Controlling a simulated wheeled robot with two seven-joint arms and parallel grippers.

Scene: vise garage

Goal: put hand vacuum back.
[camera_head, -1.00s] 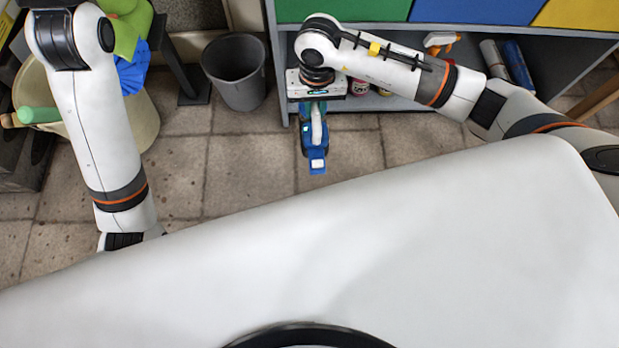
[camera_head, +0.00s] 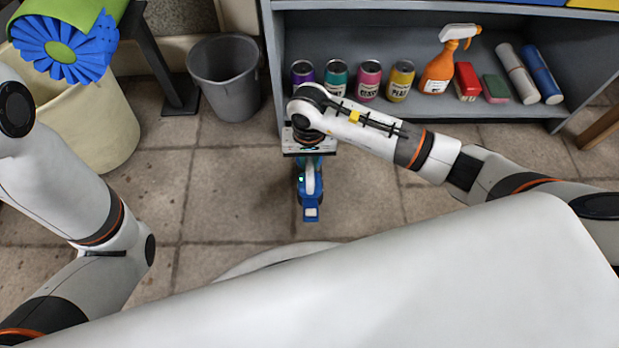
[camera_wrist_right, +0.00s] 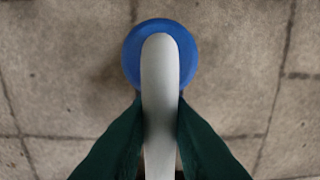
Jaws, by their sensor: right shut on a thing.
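The hand vacuum (camera_head: 310,197) is blue with a light grey handle and hangs over the tiled floor in the head view. My right gripper (camera_head: 312,164) is above it and is shut on its handle. In the right wrist view the hand vacuum (camera_wrist_right: 160,75) shows its pale handle between the dark green fingers of my right gripper (camera_wrist_right: 160,122), with its round blue body beyond. My left arm shows at the left of the head view, but its gripper is out of the frame.
A grey shelf unit (camera_head: 420,110) holds several cans, an orange spray bottle (camera_head: 440,70), sponges and rolls. A grey bin (camera_head: 226,80) stands left of it. A cream bucket (camera_head: 100,125) holds a blue and green item. Floor between my arms is clear.

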